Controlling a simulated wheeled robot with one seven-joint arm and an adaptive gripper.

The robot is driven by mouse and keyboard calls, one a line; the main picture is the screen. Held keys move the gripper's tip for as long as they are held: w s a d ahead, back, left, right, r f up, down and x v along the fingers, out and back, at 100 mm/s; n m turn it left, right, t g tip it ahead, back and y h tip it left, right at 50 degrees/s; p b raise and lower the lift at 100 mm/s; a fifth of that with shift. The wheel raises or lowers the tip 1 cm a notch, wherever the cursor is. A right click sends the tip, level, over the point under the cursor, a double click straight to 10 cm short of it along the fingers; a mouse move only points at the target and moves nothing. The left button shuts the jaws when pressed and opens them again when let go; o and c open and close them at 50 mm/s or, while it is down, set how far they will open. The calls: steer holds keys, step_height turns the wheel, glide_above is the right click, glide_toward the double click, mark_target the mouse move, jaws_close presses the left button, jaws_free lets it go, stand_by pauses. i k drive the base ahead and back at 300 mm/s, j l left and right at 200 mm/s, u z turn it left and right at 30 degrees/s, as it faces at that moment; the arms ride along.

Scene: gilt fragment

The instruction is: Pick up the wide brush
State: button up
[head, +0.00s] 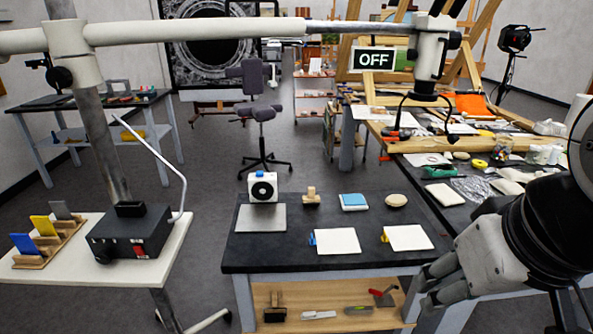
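Another brush-like piece with a wide, dark lower part (275,308) is on the wooden lower shelf, at the left. I cannot tell for sure which is the wide brush. My gripper (424,292) is at the lower right, beside the table's right front corner and apart from both pieces. Its grey fingers look spread, with nothing seen between them.
The dark table (285,246) also holds a fan-like device (262,188), a blue-and-white block (354,202), a beige oval (396,200) and two white sheets. The shelf has a red-handled tool (383,297). A cluttered table stands right; a white stand (165,262) stands left.

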mark_target(310, 199)
steer(key=i+j, duration=0.15)
steer(key=i, duration=0.3)
steer(key=i+j, duration=0.2)
steer(key=i, duration=0.25)
steer(key=i+j, duration=0.15)
steer(key=i, duration=0.3)
